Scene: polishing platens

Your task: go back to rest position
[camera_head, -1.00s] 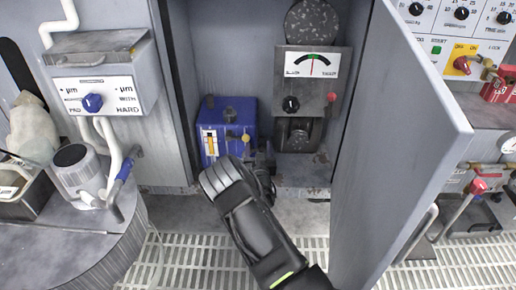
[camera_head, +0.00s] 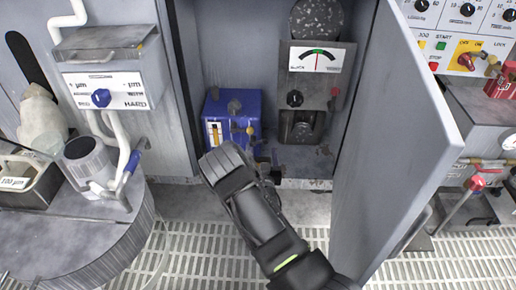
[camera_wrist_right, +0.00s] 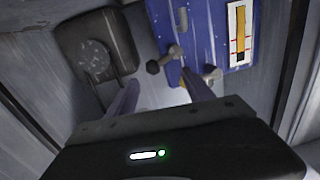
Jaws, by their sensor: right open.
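My right arm reaches up from the bottom of the head view into the front of an open cabinet (camera_head: 183,100). Its gripper shows in the right wrist view (camera_wrist_right: 160,88), with two fingers apart and nothing between them. In the head view its fingertips are hidden behind my wrist. A blue box (camera_head: 233,112) with a yellow gauge strip and a valve stands on the cabinet floor, beyond my gripper. The blue box also shows in the right wrist view (camera_wrist_right: 205,30), close beyond the fingers. My left gripper is not in view.
The cabinet door (camera_head: 395,140) stands open to the right of my arm. A grey unit with a dial (camera_head: 318,58) stands inside the cabinet. A round grey table (camera_head: 70,235) with a grey cup (camera_head: 88,160) is on the left. Slatted floor (camera_head: 200,255) lies in front.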

